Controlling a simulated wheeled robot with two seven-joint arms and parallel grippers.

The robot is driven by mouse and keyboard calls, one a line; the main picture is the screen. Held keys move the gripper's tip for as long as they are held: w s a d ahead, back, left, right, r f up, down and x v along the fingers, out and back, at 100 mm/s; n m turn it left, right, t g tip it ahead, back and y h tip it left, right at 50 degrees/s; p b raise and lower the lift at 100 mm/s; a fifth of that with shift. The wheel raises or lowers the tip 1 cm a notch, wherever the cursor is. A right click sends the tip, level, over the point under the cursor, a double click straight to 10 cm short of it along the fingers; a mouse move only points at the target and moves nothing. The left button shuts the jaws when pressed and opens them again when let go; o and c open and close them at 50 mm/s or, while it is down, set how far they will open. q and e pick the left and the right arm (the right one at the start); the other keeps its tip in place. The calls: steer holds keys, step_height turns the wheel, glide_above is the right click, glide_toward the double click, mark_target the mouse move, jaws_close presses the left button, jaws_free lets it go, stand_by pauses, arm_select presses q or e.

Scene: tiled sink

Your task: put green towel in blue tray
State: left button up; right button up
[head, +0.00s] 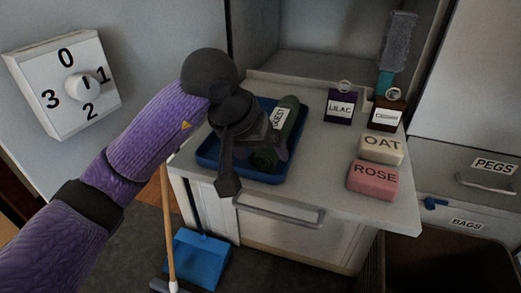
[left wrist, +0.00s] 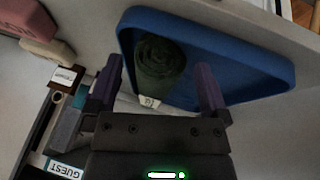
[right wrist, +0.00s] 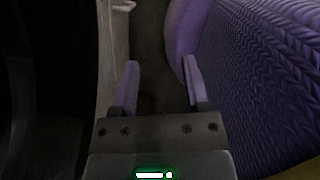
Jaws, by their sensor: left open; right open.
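The green towel (head: 289,108) is a dark roll with a white GUEST label. It lies in the blue tray (head: 206,155) on the counter, partly hidden by my left gripper (head: 254,167) in the head view. In the left wrist view the towel's spiral end (left wrist: 158,62) shows against the tray (left wrist: 262,70). There my left gripper (left wrist: 158,72) is open, its fingers appearing on either side of the roll; I cannot tell whether they touch it. My right gripper (right wrist: 160,68) is open and empty, seen only in the right wrist view.
A brush (head: 398,45) rises behind. A blue dustpan (head: 202,262) is on the floor. The counter's front middle is clear.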

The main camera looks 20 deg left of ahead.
arm_select(q)
steer(key=p+v, duration=0.3)
steer(key=v, duration=0.8)
steer(key=shift+p, duration=0.4)
